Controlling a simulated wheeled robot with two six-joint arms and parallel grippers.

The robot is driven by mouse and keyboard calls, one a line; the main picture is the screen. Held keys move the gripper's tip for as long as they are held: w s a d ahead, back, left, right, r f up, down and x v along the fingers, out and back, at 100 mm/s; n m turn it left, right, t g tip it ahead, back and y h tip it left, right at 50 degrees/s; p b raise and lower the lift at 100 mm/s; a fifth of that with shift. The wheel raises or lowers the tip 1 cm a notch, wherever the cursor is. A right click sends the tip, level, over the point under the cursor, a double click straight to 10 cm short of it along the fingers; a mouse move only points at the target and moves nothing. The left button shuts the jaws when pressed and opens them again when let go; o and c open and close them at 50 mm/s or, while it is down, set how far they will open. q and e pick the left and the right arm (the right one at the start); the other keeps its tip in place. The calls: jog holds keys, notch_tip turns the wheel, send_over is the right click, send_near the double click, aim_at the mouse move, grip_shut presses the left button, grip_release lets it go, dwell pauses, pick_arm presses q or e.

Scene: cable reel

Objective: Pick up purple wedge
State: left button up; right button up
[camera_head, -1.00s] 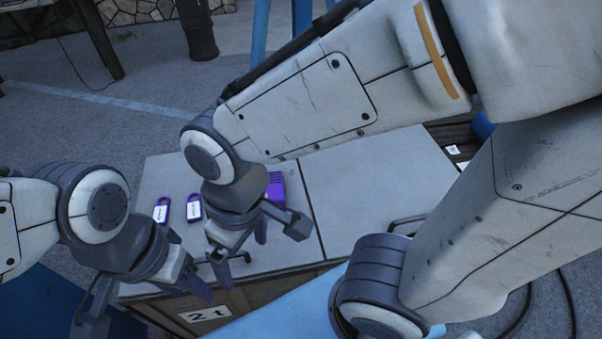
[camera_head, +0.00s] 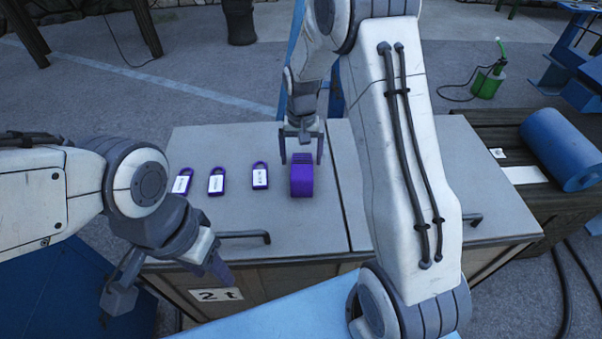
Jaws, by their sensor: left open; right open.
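The purple wedge (camera_head: 301,180) stands on the grey cabinet top (camera_head: 230,240), just left of the seam between its two panels. My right gripper (camera_head: 302,158) is open and points down at the wedge's far side. Its fingers show behind and above the wedge's top; I cannot tell whether they touch it. My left gripper (camera_head: 170,285) is open and empty, low at the left in front of the cabinet's near edge.
Three purple padlocks with white labels (camera_head: 183,181) (camera_head: 216,181) (camera_head: 260,176) lie left of the wedge. A blue roll (camera_head: 562,150) lies on a dark bench at the right. The cabinet's far left top is clear.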

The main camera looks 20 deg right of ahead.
notch_tip(320, 180, down, 7)
jog(key=shift+r, duration=0.3)
grip_shut()
